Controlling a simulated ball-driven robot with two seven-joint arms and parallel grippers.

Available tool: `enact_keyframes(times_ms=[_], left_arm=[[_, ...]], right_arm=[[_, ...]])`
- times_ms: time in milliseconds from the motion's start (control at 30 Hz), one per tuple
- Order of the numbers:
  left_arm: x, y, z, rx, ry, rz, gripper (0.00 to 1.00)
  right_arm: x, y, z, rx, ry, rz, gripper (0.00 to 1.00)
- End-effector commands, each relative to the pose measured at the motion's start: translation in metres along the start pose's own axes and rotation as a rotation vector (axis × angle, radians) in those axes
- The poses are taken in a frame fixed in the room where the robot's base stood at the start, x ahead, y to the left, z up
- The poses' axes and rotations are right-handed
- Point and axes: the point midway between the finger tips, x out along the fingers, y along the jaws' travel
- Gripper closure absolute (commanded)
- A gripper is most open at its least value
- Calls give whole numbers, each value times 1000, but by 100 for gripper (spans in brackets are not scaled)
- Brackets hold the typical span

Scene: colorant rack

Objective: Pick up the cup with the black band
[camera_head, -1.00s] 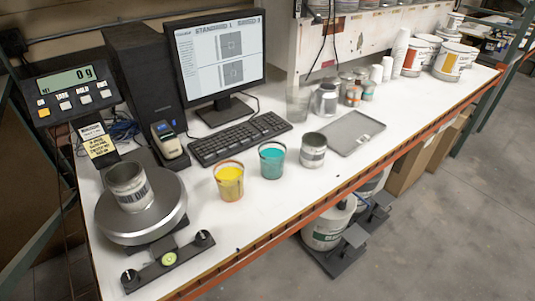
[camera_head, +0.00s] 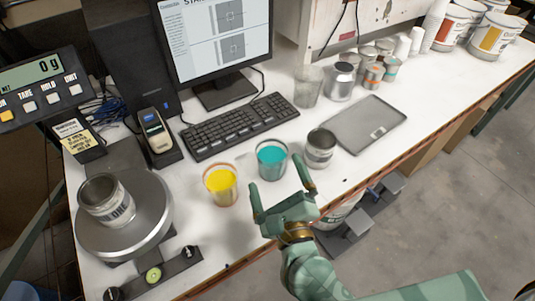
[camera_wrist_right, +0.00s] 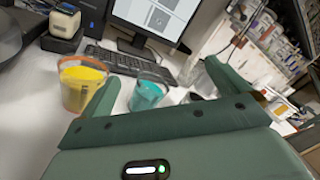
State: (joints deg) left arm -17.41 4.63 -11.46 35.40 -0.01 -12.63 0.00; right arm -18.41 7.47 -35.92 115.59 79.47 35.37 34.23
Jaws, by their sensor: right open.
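A clear cup with teal contents (camera_head: 271,160) stands on the white bench; it also shows in the right wrist view (camera_wrist_right: 149,93). A clear cup with yellow contents (camera_head: 221,186) and an orange-brown rim stands to its left, and shows in the right wrist view too (camera_wrist_right: 80,86). I cannot make out a black band clearly on either cup. My right gripper (camera_head: 276,175) is open and empty at the bench's front edge, its fingers pointing toward the teal cup, with the yellow cup to the left. My left gripper is not in view.
An open metal can (camera_head: 320,148) stands just right of the teal cup, beside a grey tray (camera_head: 366,124). Another can (camera_head: 105,200) sits on the round scale (camera_head: 152,213) at left. A keyboard (camera_head: 240,125) lies behind the cups. More containers stand at the back right.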

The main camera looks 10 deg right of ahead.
Motion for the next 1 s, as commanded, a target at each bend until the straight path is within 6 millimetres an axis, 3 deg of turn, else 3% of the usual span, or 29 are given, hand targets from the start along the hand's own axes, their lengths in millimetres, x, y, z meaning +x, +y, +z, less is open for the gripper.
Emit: enact_keyframes(times_ms=[100,267,367,700,1000], left_arm=[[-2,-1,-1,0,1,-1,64],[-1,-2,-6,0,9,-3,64],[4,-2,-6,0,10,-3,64],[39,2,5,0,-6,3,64],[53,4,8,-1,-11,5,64]], right_arm=[[-8,15,-25,419,234,-6,0],[-23,40,-45,687,438,2,0],[-18,46,-53,725,473,2,0],[52,60,-89,723,472,1,0],[78,64,-103,720,472,2,0]])
